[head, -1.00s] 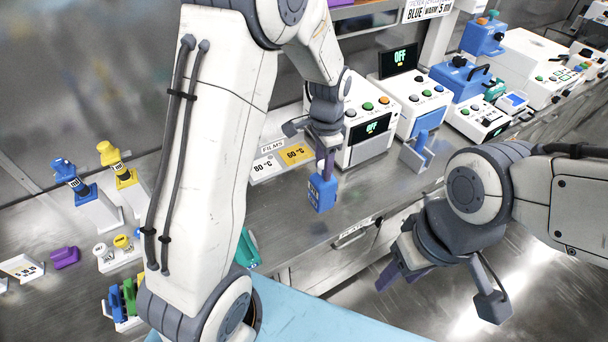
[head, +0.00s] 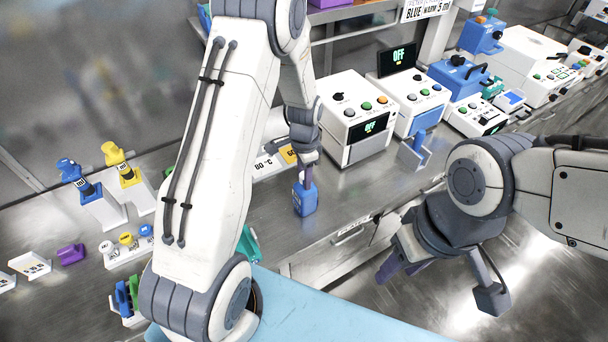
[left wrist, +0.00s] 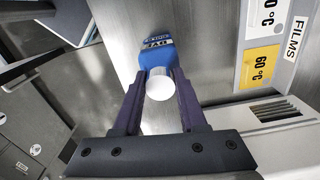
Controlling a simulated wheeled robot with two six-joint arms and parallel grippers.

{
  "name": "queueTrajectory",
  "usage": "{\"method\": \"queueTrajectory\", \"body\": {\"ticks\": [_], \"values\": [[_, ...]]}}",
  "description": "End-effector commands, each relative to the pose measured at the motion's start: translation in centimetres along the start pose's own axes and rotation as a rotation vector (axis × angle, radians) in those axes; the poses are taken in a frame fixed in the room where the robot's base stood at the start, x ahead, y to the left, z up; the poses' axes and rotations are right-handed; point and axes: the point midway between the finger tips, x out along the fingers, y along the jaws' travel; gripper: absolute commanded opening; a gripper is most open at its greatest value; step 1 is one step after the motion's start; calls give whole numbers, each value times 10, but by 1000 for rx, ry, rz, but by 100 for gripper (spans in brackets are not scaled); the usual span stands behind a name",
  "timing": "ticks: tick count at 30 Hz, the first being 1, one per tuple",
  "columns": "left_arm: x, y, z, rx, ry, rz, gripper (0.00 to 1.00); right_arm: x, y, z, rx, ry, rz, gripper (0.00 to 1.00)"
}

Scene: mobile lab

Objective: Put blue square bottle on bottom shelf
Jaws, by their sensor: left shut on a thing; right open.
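The blue square bottle (head: 306,198) hangs below my left gripper (head: 306,172) over the steel counter in the head view.
A white machine with an OFF screen (head: 345,120) stands right of the bottle, with more machines beyond. The films plate (head: 268,165) lies behind the bottle. Blue (head: 92,195) and yellow (head: 128,180) dispensers stand at the left. The counter front right of the bottle is bare.

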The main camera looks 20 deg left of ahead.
Motion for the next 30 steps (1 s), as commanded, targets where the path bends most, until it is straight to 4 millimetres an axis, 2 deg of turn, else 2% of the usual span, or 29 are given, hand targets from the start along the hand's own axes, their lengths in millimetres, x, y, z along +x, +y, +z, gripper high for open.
{"method": "queueTrajectory", "body": {"ticks": [2,3,5,6,14,19,23,30], "values": [[3,0,0,0,0,-1,0,2,0,0,0,0,0,50],[4,0,0,0,0,0,45,3,0,0,0,0,0,50],[3,0,0,0,0,0,68,2,0,0,0,0,0,50],[3,0,0,0,0,0,71,2,0,0,0,0,0,50],[2,0,0,0,0,0,71,1,0,0,0,0,0,50],[-8,-1,-1,0,2,-2,71,3,0,0,0,0,0,50],[-30,-1,-1,0,5,-5,71,10,1,0,0,0,0,50],[-83,-1,-1,0,5,-5,71,20,2,1,-1,0,0,50]]}}
